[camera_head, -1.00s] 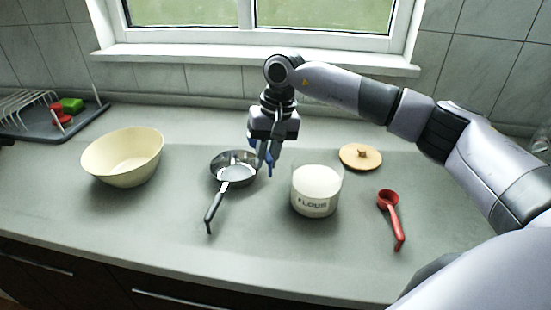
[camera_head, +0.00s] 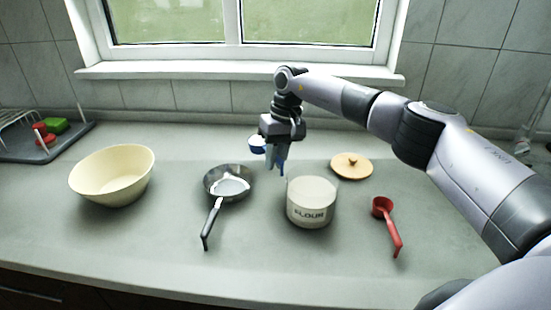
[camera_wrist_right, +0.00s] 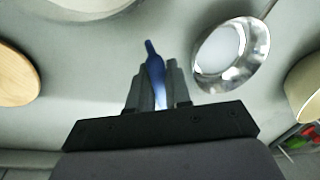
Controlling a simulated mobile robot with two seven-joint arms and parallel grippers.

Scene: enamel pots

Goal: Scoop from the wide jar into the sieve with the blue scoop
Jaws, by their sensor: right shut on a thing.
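My right gripper (camera_head: 278,170) is shut on the handle of the blue scoop (camera_head: 257,149), in the air between the sieve and the jar. The scoop's bowl sticks out left of the gripper, with a white top. In the right wrist view the blue handle (camera_wrist_right: 154,62) shows between the fingers; the bowl is hidden there. The wide jar (camera_head: 310,213), labelled FLOUR and filled with white, stands right of the gripper. The metal sieve (camera_head: 210,184) lies left of it, with a whitish patch inside and its dark handle toward the front. My left gripper is not in view.
A red scoop (camera_head: 386,213) lies right of the jar. A wooden lid (camera_head: 351,166) lies behind it. A cream bowl (camera_head: 113,176) stands at left, a dish rack (camera_head: 75,143) at far left. The front counter is clear.

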